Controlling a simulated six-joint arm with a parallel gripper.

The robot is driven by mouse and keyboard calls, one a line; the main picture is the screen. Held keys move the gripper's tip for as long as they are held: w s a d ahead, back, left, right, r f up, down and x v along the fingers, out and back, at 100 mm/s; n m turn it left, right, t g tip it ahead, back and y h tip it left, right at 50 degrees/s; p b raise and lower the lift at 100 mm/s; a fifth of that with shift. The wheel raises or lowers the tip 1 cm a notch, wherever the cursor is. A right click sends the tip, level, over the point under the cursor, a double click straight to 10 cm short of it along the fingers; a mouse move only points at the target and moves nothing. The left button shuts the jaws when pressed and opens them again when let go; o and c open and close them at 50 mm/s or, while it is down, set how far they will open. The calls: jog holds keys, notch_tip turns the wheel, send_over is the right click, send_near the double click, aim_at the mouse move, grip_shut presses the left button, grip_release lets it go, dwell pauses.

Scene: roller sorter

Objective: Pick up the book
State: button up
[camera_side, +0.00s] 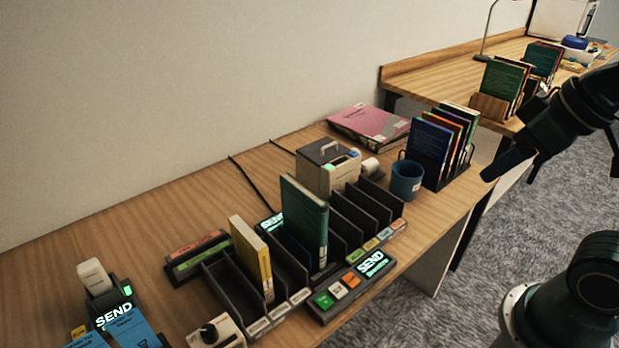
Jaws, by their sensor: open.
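Several books are in view, and I cannot tell which one is meant. A green book (304,222) stands upright in a slot of the dark sorter. A yellow book (251,258) stands in a slot to its left. Several upright books, with a dark blue book (429,150) at the front, fill a rack at the table's right end. More upright books (501,82) stand in a wooden holder on the far table. My gripper (510,170) is open and apart from the books, to the right of the rack by the table's edge. No book shows between its fingers.
A blue mug (406,180) stands between the sorter and the rack. A beige box (328,167) and a pink folder (368,123) lie behind. The sorter's empty slots have dark upright dividers (358,217). The left rear table is clear.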

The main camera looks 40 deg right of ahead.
jog(key=w, duration=0.1)
jog(key=g, duration=0.6)
send_over(302, 189)
notch_tip(302, 189, down, 6)
jog(key=r, duration=0.1)
jog(key=shift+f, duration=0.25)
jog(key=shift+f, duration=4.35)
jog(key=shift+f, duration=0.1)
